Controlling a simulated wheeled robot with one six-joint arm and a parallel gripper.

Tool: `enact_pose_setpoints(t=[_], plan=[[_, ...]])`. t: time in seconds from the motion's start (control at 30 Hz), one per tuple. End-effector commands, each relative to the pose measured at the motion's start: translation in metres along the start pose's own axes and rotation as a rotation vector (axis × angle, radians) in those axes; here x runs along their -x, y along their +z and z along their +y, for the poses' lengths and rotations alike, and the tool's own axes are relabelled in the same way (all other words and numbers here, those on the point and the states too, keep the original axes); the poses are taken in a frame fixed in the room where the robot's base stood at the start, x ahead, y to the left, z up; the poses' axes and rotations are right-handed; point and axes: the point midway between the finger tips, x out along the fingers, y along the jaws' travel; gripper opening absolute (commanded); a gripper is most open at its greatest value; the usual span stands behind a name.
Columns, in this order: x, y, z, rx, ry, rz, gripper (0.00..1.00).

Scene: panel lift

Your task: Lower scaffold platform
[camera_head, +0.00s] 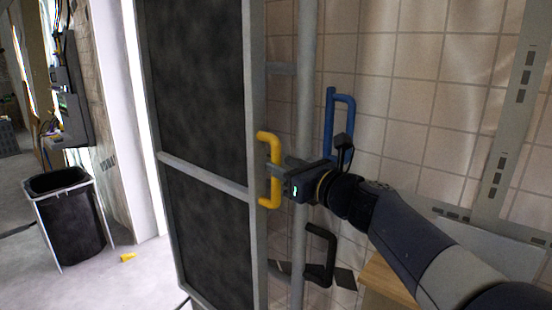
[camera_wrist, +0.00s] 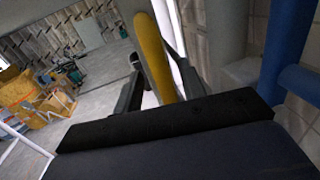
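A tall dark panel (camera_head: 203,80) in a grey metal frame stands upright left of centre in the head view. A yellow handle (camera_head: 276,170) is on the side of its frame. My gripper (camera_head: 276,171) is at the middle of this handle. In the wrist view, the yellow handle (camera_wrist: 154,58) passes between the two fingers of my gripper (camera_wrist: 155,72). The frames do not clearly show whether both fingers press on it. A blue handle (camera_head: 329,125) is to the upper right and a black handle (camera_head: 320,255) is below.
A grey vertical pole (camera_head: 304,60) stands just right of the panel, before a tiled wall (camera_head: 420,80). A black bin (camera_head: 72,215) and a small yellow object (camera_head: 127,257) are on the floor at left. A wooden box (camera_head: 385,285) is under my arm.

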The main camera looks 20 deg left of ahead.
Motion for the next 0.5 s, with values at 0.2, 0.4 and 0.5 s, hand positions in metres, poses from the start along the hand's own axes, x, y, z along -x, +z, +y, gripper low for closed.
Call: enact_pose_setpoints(t=[0.2,0.4,0.5], plan=[[-0.026,0.0,0.001,0.0,0.002,0.001,0.39],[-0.032,0.0,0.001,0.001,0.001,0.0,0.39],[-0.032,0.0,0.0,0.001,0.0,0.0,0.39]])
